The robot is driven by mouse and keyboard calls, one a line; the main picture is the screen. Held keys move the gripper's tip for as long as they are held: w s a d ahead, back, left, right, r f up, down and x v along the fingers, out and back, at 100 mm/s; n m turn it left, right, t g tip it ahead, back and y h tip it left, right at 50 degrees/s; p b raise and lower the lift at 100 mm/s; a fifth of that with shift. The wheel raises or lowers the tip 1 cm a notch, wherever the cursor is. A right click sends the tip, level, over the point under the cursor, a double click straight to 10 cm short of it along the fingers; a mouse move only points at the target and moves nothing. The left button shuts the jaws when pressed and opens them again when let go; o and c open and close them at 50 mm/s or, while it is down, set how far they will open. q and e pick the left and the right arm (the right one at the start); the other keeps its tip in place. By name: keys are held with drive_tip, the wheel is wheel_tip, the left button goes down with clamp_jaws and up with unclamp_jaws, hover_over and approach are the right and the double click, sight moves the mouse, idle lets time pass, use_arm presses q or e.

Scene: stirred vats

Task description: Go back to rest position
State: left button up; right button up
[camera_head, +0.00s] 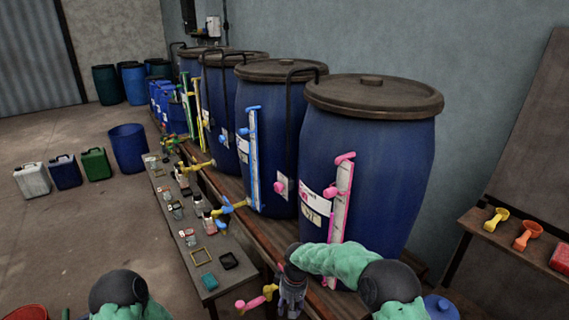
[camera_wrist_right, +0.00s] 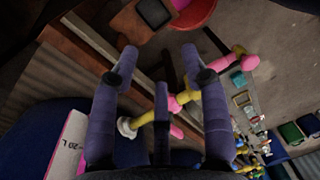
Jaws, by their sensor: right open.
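My right arm, in a green sleeve, reaches over the front of the nearest blue vat (camera_head: 375,150) in the head view. My right gripper (camera_head: 291,298) points down beside that vat's pink and yellow tap (camera_head: 256,299). In the right wrist view the gripper (camera_wrist_right: 160,62) has its fingers spread, with nothing held between them. A pink and yellow tap (camera_wrist_right: 182,101) shows behind the fingers; whether any finger touches it I cannot tell. My left arm shows only in part at the bottom edge of the head view, and its gripper is out of view.
Several lidded blue vats with coloured gauges stand in a row on a wooden platform. A shelf (camera_head: 513,247) at right holds yellow and orange scoops. Open floor lies at left.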

drive_tip(key=s+d+f+m+y, duration=0.2)
drive_tip(key=s+d+f+m, duration=0.2)
drive_tip(key=s+f, duration=1.05)
use_arm(q)
drive_tip(key=shift+w, duration=0.1)
use_arm(e)
drive_tip(key=s+d+f+m, duration=0.1)
drive_tip(key=s+d+m, duration=0.3)
drive_tip(key=s, duration=1.1)
drive_tip(key=shift+s+t+y, duration=0.25)
drive_tip(key=shift+t+y, duration=0.15)
use_arm(q)
drive_tip(key=c, duration=0.4)
use_arm(e)
drive_tip(key=shift+d, duration=0.1)
drive_tip(key=shift+c, duration=0.7)
use_arm(q)
drive_tip(key=shift+d, duration=0.15)
drive_tip(key=shift+c, duration=0.3)
use_arm(e)
drive_tip(key=shift+d, duration=0.1)
